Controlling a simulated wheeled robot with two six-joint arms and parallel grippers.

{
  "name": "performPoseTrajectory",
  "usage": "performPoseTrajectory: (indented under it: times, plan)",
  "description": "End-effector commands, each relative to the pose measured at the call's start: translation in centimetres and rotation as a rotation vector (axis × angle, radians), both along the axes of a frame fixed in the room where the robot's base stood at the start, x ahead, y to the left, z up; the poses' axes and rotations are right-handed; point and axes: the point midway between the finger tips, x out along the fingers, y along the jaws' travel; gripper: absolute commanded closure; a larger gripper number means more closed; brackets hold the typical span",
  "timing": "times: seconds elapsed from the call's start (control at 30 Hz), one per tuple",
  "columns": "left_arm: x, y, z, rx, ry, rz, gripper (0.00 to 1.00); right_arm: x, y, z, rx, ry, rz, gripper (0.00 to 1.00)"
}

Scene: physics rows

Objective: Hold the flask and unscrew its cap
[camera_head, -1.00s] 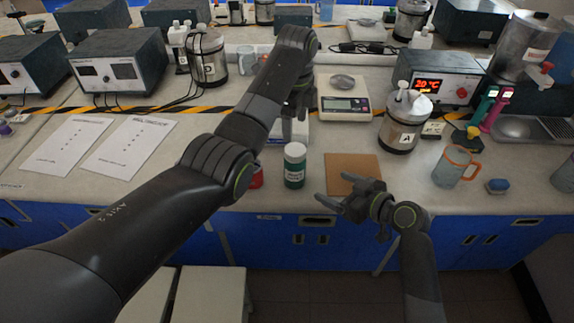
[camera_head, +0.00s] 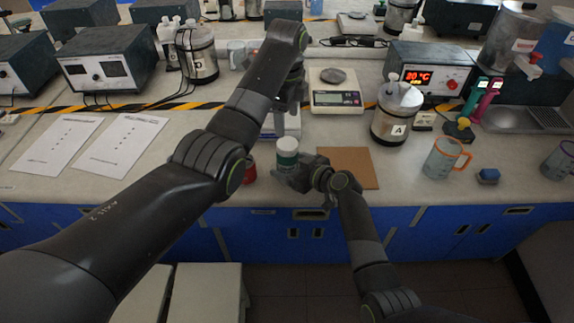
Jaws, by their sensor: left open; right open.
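The flask (camera_head: 288,164) is a small green bottle with a white cap (camera_head: 288,145), upright near the front edge of the counter. Its lower part is hidden behind my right gripper. My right gripper (camera_head: 288,178) is open at the flask's lower body, coming from the front right; I cannot tell whether its fingers touch it. My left gripper (camera_head: 286,112) is open, just behind and above the cap, partly hidden by its own arm and apart from the flask.
A red object (camera_head: 250,172) stands just left of the flask, partly behind my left arm. A brown board (camera_head: 347,168) lies to the right. Behind are a scale (camera_head: 336,100) and a jar marked A (camera_head: 392,124). An orange-handled mug (camera_head: 440,160) stands further right.

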Motion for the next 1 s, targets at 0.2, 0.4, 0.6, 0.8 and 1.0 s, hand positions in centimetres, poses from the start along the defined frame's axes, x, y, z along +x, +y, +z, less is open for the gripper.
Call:
performPoseTrajectory:
  times: [0.2, 0.4, 0.6, 0.8, 1.0]
  plan:
    - [0.0, -0.01, 0.0, 0.0, 0.0, 0.0, 0.32, 0.81, 0.88, -0.43, 0.0, 0.001, 0.001, 0.2]
    - [-0.01, -0.02, 0.0, 0.0, 0.0, 0.0, 0.32, 0.93, 1.02, -0.51, -0.001, 0.001, 0.0, 0.2]
    - [-0.01, -0.02, 0.0, 0.0, 0.0, 0.0, 0.32, 0.93, 1.0, -0.51, -0.001, 0.001, 0.0, 0.27]
    - [-0.01, -0.02, 0.0, 0.0, 0.0, 0.0, 0.32, 0.92, 0.98, -0.51, -0.001, 0.001, 0.0, 0.53]
    - [-0.01, -0.02, 0.0, 0.0, 0.0, 0.0, 0.32, 0.92, 0.96, -0.52, -0.001, 0.001, 0.0, 0.79]
